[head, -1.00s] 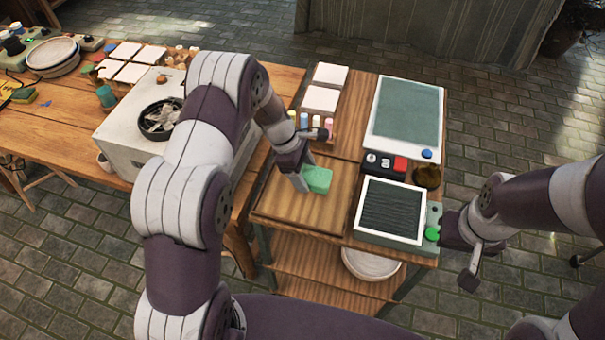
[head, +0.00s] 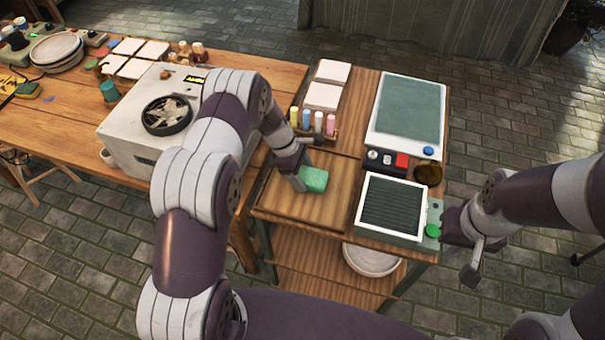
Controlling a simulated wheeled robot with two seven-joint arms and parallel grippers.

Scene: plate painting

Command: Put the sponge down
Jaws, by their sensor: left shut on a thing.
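The green sponge (head: 314,180) is at the wooden tray (head: 330,209) on the right-hand table, near the tray's middle. My left gripper (head: 300,183) reaches down from the upper left and is shut on the sponge at its left side. I cannot tell whether the sponge touches the tray surface.
Paint bottles (head: 318,122) stand just behind the tray. A dark-grilled device (head: 391,208) with a green button sits to its right, and a framed green panel (head: 407,108) behind that. A white box with a fan (head: 131,135) stands on the left table. A round plate (head: 371,259) lies on the lower shelf.

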